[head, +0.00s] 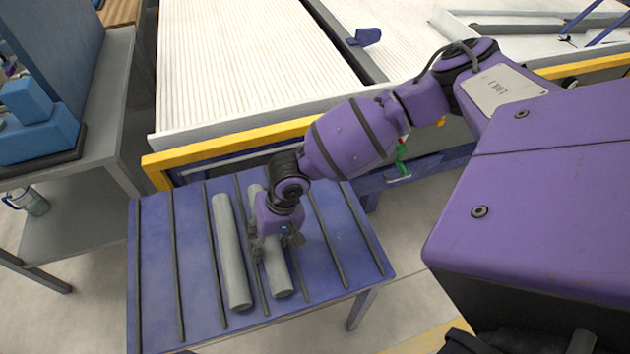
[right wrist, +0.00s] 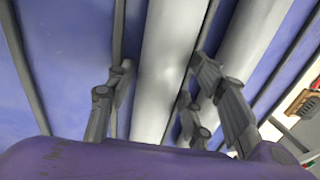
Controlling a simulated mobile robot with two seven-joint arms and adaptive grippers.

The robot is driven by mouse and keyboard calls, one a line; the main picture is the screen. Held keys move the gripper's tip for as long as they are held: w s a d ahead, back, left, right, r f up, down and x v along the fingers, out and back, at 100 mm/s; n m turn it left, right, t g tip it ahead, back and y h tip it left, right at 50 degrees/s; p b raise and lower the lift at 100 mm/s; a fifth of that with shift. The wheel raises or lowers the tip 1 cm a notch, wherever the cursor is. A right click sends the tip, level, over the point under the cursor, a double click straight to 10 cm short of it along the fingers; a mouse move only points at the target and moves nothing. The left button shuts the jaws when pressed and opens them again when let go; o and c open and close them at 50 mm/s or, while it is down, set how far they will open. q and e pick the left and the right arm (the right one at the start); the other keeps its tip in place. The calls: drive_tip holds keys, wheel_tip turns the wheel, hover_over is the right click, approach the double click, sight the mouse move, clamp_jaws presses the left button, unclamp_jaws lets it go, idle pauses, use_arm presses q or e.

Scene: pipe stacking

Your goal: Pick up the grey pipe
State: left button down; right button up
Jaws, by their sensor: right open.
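Two long grey pipes lie side by side on a purple slatted table, the left pipe (head: 231,250) and the right pipe (head: 276,272). My right gripper (head: 276,245) is open and points down over the right pipe in the head view, covering part of it. In the right wrist view, one pipe (right wrist: 165,60) runs between my open fingers (right wrist: 155,90), and a second pipe (right wrist: 248,35) passes behind the right-hand fingers. I cannot tell whether the fingers touch either pipe. My left gripper is not in view.
The purple table (head: 155,250) has bare room left of the pipes and along its right side. A yellow rail (head: 230,137) edges a white ribbed surface behind it. A grey shelf (head: 85,215) with blue objects stands at the left.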

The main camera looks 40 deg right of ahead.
drive_tip(key=shift+r, duration=0.1)
drive_tip(key=c, duration=1)
drive_tip(key=shift+c, duration=0.2)
